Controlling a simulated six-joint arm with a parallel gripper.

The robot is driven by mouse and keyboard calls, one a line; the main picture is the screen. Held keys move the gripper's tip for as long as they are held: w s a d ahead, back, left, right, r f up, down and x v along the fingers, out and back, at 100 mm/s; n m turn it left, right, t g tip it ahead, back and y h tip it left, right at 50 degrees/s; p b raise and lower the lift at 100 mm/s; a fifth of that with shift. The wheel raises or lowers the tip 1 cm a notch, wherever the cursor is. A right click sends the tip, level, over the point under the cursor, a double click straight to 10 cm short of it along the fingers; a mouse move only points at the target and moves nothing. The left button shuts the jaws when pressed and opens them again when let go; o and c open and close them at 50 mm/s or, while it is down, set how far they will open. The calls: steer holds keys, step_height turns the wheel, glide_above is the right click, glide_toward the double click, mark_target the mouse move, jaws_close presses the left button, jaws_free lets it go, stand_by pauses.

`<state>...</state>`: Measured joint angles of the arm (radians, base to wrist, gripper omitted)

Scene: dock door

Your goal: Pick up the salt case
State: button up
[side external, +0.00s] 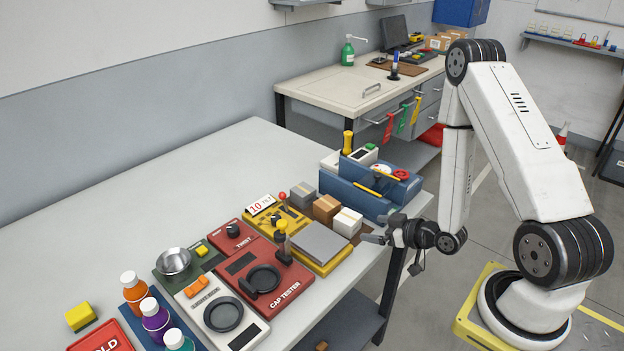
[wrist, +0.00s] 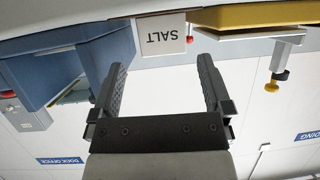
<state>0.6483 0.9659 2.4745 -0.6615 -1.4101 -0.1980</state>
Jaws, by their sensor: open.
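The salt case is a small white box marked SALT (wrist: 162,36), seen upside down at the top middle of the wrist view. In the side external view, the white box (side external: 347,222) at the table's right edge appears to be the same case, at the near end of a short row of boxes. My gripper (side external: 375,229) is just to its right, off the table edge. In the wrist view, my gripper (wrist: 162,66) is open and empty, its two dark fingers apart. The case lies beyond the fingertips, roughly centred between them, with a gap showing.
A brown box (side external: 326,208) and a grey box (side external: 302,195) stand beside the case. A blue tool carrier (side external: 356,196) is behind, and a yellow scale with a grey plate (side external: 318,244) is on the near side. Free table lies at the far left.

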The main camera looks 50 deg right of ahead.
mark_target(357, 224)
steer(key=shift+x, duration=0.9)
steer(key=shift+x, duration=2.55)
steer(key=shift+a+r, duration=0.1)
steer(key=c, duration=1.2)
steer(key=shift+o, duration=0.2)
steer(key=shift+w+r, duration=0.1)
steer(key=shift+r, duration=0.1)
steer(key=shift+r, duration=4.8)
